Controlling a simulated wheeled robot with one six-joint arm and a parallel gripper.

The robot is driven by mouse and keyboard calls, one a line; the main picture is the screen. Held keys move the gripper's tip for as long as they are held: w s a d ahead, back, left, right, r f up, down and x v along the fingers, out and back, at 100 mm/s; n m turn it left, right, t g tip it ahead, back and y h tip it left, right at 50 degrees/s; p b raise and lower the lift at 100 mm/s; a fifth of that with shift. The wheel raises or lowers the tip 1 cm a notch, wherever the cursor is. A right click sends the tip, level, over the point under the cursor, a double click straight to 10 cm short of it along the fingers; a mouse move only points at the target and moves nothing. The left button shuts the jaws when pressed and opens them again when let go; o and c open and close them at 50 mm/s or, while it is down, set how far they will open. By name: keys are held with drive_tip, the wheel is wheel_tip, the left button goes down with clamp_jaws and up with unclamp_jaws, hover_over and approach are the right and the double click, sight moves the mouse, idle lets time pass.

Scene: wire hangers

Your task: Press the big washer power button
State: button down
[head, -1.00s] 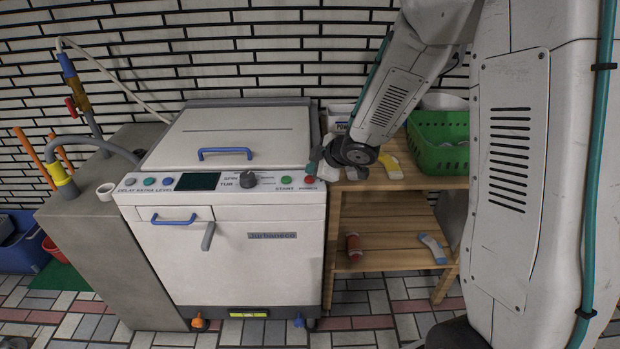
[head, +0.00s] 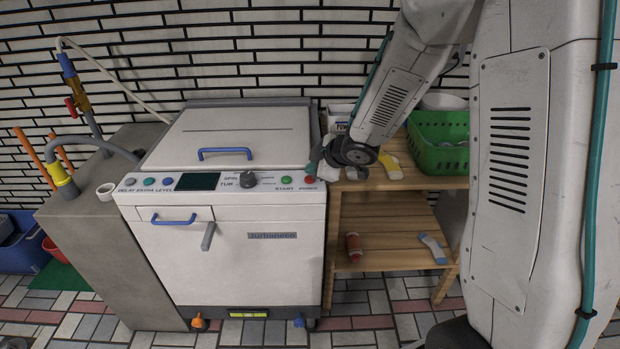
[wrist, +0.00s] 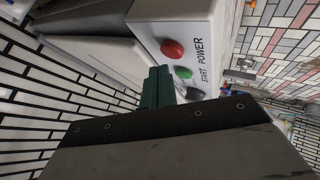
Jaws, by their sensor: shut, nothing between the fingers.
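The big white washer (head: 230,262) stands against the brick wall with its control panel along the front top edge. My gripper (head: 318,168) is at the panel's right corner, close by the red button. In the wrist view its dark green fingers (wrist: 157,86) are shut and empty, apart from the red button. Contact is not visible.
A wooden shelf (head: 390,257) right of the washer holds a green basket (head: 438,150), a white box (head: 338,116) and a yellow-and-white sock-like item (head: 390,166). A grey block (head: 105,225) with pipes is on the left. A blue lid handle (head: 225,152) stands up from the washer.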

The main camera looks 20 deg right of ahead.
drive_tip(key=shift+f, duration=0.15)
idle(0.4)
drive_tip(key=shift+f, duration=0.25)
drive_tip(key=shift+f, duration=0.45)
idle(0.6)
drive_tip(key=shift+r, duration=0.85)
drive_tip(key=shift+r, duration=0.15)
drive_tip(key=shift+r, duration=2.4)
